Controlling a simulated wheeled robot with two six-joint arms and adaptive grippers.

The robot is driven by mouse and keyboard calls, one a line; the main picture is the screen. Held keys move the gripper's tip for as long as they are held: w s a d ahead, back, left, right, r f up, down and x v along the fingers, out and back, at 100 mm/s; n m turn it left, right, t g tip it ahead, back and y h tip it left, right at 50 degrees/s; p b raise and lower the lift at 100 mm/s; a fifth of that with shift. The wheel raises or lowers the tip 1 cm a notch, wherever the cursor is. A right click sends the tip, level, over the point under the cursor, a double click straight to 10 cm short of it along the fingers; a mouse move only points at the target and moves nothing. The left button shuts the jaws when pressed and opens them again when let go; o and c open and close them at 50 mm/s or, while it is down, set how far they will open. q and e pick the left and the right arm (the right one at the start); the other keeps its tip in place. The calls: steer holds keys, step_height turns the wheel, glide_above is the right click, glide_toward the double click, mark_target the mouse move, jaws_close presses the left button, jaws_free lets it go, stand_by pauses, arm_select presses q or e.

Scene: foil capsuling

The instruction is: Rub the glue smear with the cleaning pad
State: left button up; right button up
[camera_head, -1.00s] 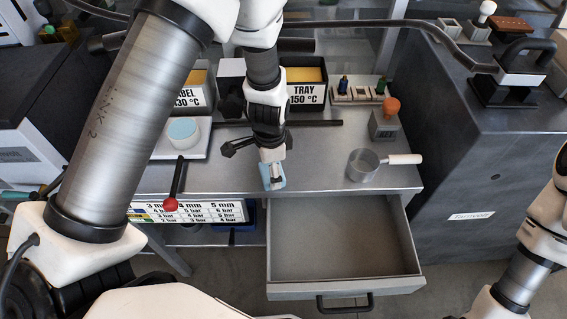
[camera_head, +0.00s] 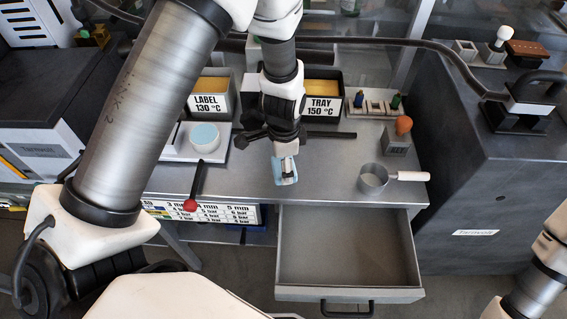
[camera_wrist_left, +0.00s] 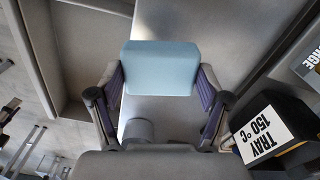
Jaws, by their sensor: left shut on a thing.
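The cleaning pad is a light blue block (camera_head: 288,177). My left gripper (camera_head: 284,153) points down over the grey bench top, behind the open drawer, and is shut on the pad. In the left wrist view the pad (camera_wrist_left: 160,67) sits between the two fingers of the left gripper (camera_wrist_left: 160,88). Whether the pad touches the bench cannot be told. I cannot make out a glue smear; the pad and gripper hide part of the bench. Part of my right arm shows at the right edge of the head view, but its gripper is out of view.
The drawer (camera_head: 345,294) stands open and empty below the bench front. A small pan (camera_head: 374,178) and an orange-topped block (camera_head: 397,143) stand right. A scale with a blue disc (camera_head: 205,137) stands left.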

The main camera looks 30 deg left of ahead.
arm_select(q)
steer(key=shift+f, duration=0.1)
step_height(320, 180, up, 3)
steer(key=p, duration=0.2)
steer(key=shift+p, duration=0.3)
steer(key=shift+w, duration=0.1)
